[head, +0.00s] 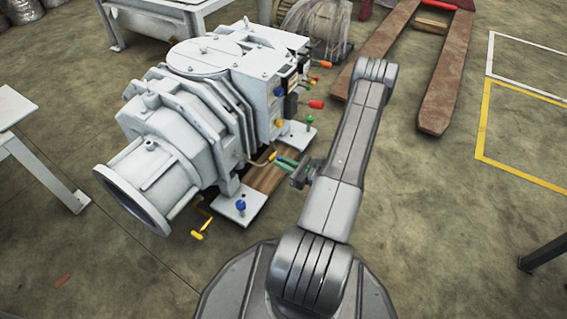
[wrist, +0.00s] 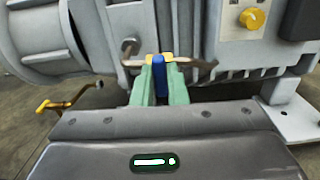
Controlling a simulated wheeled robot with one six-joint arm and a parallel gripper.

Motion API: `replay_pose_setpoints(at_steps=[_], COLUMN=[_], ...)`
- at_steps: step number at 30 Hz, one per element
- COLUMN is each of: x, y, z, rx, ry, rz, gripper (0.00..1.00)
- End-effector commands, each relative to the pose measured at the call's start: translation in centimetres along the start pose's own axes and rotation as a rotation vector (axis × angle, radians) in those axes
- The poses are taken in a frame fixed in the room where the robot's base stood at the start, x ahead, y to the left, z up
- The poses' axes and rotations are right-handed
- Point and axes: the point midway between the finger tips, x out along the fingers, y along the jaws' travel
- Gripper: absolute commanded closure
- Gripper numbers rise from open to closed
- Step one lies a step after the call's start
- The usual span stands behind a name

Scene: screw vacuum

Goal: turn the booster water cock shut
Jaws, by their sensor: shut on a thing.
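The booster water cock shows in the wrist view as a blue lever (wrist: 158,75) on a brass body, set in a thin pipe (wrist: 200,64) along the side of the pale grey vacuum pump (head: 205,90). My gripper (wrist: 158,82) has green fingers, one on each side of the blue lever, shut on it. The lever points toward my palm. In the head view my gripper (head: 284,162) reaches in from the right to the pump's lower side, where the brass end of the pipe (head: 262,162) shows. The lever is mostly hidden there by the fingers.
A yellow-handled cock (head: 197,235) sticks out low at the pump's left. A blue knob (head: 241,205) and a green knob (head: 309,119) stand near the feet. A red handle (head: 317,104) is above.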

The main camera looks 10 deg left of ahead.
Motion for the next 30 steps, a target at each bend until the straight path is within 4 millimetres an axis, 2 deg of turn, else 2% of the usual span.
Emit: replay_pose_setpoints(at_steps=[4, 5, 8, 16, 20, 23, 30], x=[0.0, 0.0, 0.0, 0.0, -0.7, -1.9, -6.8], y=[0.0, 0.0, 0.0, 0.0, 0.0, -0.1, -0.1], z=[0.0, 0.0, 0.0, 0.0, 0.1, 0.2, 0.3], rx=[0.001, 0.001, 0.001, 0.0, 0.0, 0.0, 0.0], ry=[0.001, 0.001, 0.001, 0.0, 0.0, 0.0, 0.001], rz=[0.0, 0.0, 0.0, 0.0, -0.002, -0.004, -0.006], gripper=[1.0, 0.85, 0.66, 0.65, 0.65, 0.65, 0.65])
